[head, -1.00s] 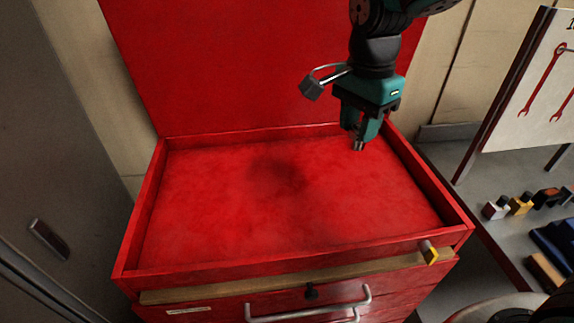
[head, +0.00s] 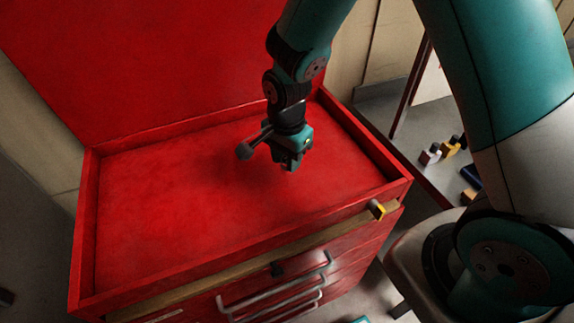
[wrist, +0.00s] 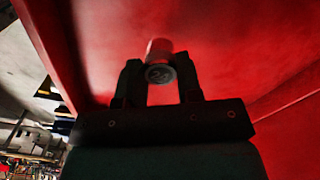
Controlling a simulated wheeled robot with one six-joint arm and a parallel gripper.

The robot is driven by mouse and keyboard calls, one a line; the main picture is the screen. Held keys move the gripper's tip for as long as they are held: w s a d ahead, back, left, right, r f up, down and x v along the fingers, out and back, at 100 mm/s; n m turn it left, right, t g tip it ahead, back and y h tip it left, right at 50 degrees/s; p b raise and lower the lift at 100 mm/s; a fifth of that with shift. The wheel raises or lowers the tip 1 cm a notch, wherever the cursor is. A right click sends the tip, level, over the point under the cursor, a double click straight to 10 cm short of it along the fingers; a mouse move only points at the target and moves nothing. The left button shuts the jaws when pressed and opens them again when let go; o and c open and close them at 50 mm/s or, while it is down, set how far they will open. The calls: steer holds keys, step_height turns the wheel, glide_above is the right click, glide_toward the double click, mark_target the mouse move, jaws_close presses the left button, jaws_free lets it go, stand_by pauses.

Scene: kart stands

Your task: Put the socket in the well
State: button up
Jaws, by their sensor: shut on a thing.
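The well is the red, shallow, walled top (head: 170,200) of a tool chest, open upward and with a bare floor in the head view. My gripper (head: 291,164) hangs over the right part of the well, pointing down. In the wrist view my gripper (wrist: 160,82) is shut on the socket (wrist: 158,58), a small grey metal cylinder with a round end face toward the camera. The socket is between the fingertips, with red surface behind it. In the head view the gripper mostly hides the socket. I cannot tell its exact height above the floor.
The red lid (head: 150,50) stands up behind the well. A wooden strip (head: 240,262) with a yellow-ended piece (head: 377,209) runs along the front edge, above drawer handles (head: 280,290). A grey bench (head: 400,125) with several small items stands at right.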

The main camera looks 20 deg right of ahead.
steer(key=shift+f+p, duration=0.3)
steer(key=shift+f, duration=1.6)
steer(key=shift+f, duration=0.2)
steer(key=o, duration=0.9)
steer(key=shift+o, duration=0.2)
steer(key=shift+r, duration=0.1)
steer(key=shift+r, duration=0.1)
